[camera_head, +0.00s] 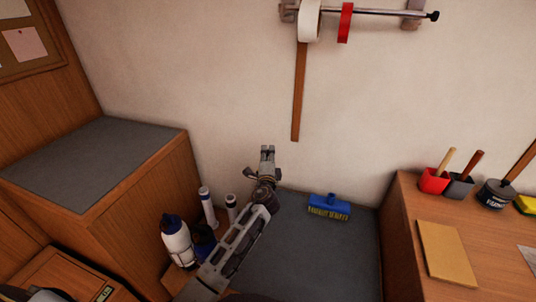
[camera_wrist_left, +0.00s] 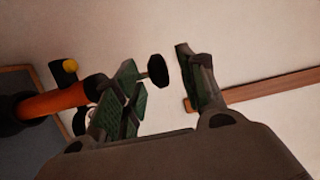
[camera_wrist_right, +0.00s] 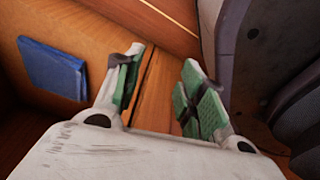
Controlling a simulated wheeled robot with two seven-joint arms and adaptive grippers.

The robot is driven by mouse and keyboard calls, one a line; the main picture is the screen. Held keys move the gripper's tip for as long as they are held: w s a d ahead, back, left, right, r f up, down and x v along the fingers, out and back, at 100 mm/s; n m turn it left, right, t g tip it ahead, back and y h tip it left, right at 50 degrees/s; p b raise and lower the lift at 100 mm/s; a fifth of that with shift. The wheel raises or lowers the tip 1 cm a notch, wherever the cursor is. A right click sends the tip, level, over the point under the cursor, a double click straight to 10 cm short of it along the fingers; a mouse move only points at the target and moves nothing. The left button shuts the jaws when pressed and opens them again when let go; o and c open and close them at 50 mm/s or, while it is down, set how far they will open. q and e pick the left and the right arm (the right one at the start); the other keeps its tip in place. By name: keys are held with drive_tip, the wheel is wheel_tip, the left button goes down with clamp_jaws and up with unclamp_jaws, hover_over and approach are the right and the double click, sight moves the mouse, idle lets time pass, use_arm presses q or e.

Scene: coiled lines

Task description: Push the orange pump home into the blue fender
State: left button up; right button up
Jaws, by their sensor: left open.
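The orange pump (camera_wrist_left: 52,101) shows in the left wrist view as an orange cylinder with black ends. A black knob (camera_wrist_left: 157,71) on a short stem lies in line with it, between the fingers of my left gripper (camera_wrist_left: 155,58). Those fingers are apart and hide part of the stem. In the head view my left gripper (camera_head: 267,150) is in front of the wall, and I cannot make out the pump there. A dark blue shape (camera_head: 204,241), partly hidden by my left arm, may be the blue fender. My right gripper (camera_wrist_right: 163,62) is open and empty.
A white bottle-like thing with a blue top (camera_head: 177,243) and white tubes (camera_head: 207,207) stand left of my arm. A blue brush (camera_head: 329,208) lies on the grey surface (camera_head: 310,255). Desktop cups (camera_head: 434,180) stand right. A blue book-like thing (camera_wrist_right: 52,69) is near my right gripper.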

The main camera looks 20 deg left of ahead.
use_arm(q)
drive_tip(key=shift+x, duration=0.95)
use_arm(e)
drive_tip(key=shift+a, duration=0.15)
drive_tip(key=shift+s, duration=0.2)
use_arm(q)
clamp_jaws()
drive_tip(key=c, duration=0.8)
unclamp_jaws()
clamp_jaws()
drive_tip(key=shift+r, duration=0.1)
use_arm(e)
drive_tip(key=shift+w+r, duration=0.2)
drive_tip(key=shift+w, duration=0.45)
